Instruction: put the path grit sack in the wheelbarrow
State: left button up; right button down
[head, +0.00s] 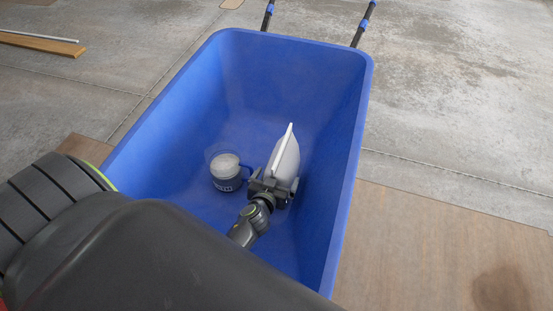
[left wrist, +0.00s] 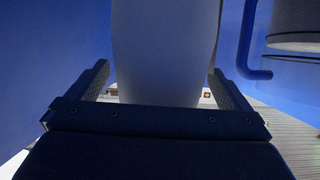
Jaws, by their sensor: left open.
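The blue wheelbarrow (head: 345,110) fills the middle of the head view, its tub open to me. A pale, plump sack (head: 287,158), which I take for the path grit sack, stands on edge inside the tub; no print on it is readable. My left gripper (head: 273,184) reaches down into the tub at the sack's near end. In the left wrist view the sack (left wrist: 165,45) sits between the two open fingers (left wrist: 163,85), with a finger on each side. Whether the fingers touch it is unclear. My right gripper is not in view.
A clear-walled, mug-like container (head: 226,173) with pale contents and a blue handle stands in the tub just left of the sack. Wooden planks (head: 40,43) lie on the concrete at upper left. A brown board (head: 430,250) lies right of the wheelbarrow.

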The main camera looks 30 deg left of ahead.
pick_arm(q)
jog(key=shift+w+a+r+p, duration=0.1)
jog(key=shift+r+p, duration=0.35)
jog(key=shift+p, duration=0.3)
jog(key=p+v, duration=0.1)
jog(key=v, duration=0.6)
jog(key=shift+s+p, duration=0.3)
jog(key=shift+p, duration=0.1)
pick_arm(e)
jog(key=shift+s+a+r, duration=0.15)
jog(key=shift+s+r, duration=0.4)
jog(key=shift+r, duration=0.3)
pick_arm(q)
jog(key=shift+r, duration=0.15)
